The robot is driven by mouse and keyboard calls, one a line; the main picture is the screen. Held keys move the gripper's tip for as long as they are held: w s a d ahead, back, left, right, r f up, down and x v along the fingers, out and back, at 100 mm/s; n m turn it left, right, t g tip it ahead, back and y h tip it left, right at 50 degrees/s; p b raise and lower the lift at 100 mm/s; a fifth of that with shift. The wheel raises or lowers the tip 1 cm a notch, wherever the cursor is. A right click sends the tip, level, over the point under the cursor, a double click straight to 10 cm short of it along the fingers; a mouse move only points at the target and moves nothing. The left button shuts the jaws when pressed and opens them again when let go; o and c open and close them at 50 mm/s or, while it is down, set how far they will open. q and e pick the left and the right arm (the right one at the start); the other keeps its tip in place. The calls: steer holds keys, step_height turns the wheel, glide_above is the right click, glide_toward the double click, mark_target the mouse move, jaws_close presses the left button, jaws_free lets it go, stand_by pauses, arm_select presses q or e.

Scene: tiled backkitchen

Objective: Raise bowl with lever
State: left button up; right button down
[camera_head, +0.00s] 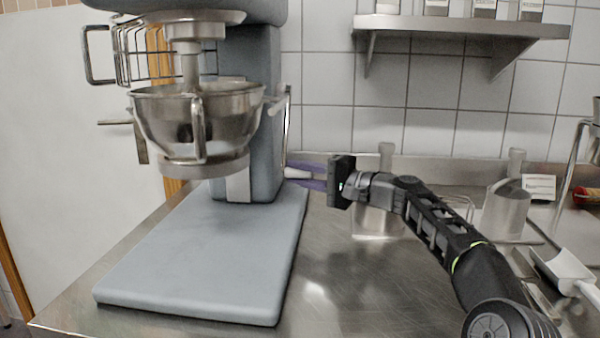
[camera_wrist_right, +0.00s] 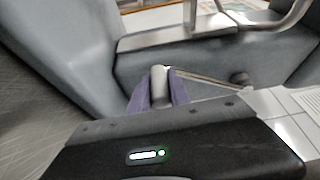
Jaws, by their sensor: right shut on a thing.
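A grey stand mixer (camera_head: 247,110) stands at the left of the counter and carries a steel bowl (camera_head: 225,118) under its head, above the mixer's base plate. The lever (camera_head: 287,125) is a thin metal rod on the mixer's right side with a pale grip at its lower end. My right gripper (camera_head: 302,175) reaches in from the right with its purple fingers around that grip. In the right wrist view, the pale lever grip (camera_wrist_right: 159,84) sits between the two purple fingers (camera_wrist_right: 158,94), which are shut on it. My left gripper is not in view.
A wall shelf (camera_head: 462,26) holding containers hangs at the upper right. Metal containers (camera_head: 505,212) and a white scoop (camera_head: 566,273) stand or lie on the right of the steel counter (camera_head: 345,290). The counter's front middle is clear.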

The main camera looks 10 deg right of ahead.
steer(key=c, duration=1.2)
jaws_free()
steer(key=shift+w, duration=0.2)
steer(key=shift+d, duration=0.1)
steer(key=b+v, duration=0.1)
steer(key=v, duration=0.6)
steer(key=shift+s+d+f, duration=0.1)
steer(key=shift+s+d, duration=0.15)
steer(key=shift+s, duration=0.05)
